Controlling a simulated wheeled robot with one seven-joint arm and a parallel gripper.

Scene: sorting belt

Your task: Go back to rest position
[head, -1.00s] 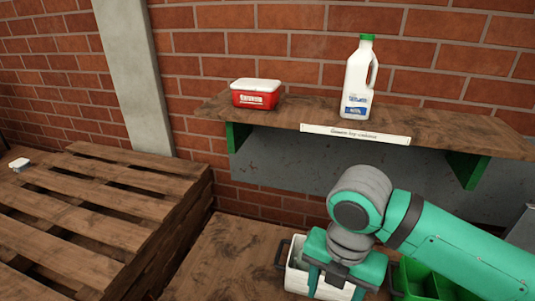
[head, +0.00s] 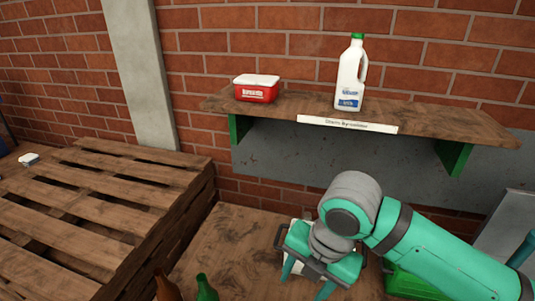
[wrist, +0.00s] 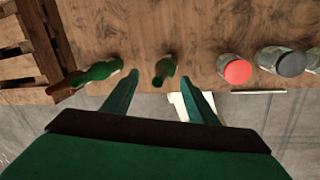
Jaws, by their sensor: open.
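My gripper (head: 305,287) hangs at the lower middle of the head view, over the wooden table. In the wrist view its two green fingers (wrist: 157,85) are spread with nothing between them that I can see held. A green bottle (wrist: 165,68) shows beyond the fingertips, apart from them as far as I can tell. My arm reaches in from the lower right and hides part of the table. A white container (head: 297,268) is mostly hidden behind the gripper.
A shelf (head: 215,104) holds a red-and-white tub (head: 256,88) and a milk jug (head: 350,75). Stacked pallets (head: 90,200) stand left. A brown bottle (head: 166,287) and red-lidded jar (wrist: 236,70) are nearby. A green crate (head: 408,286) sits below my arm.

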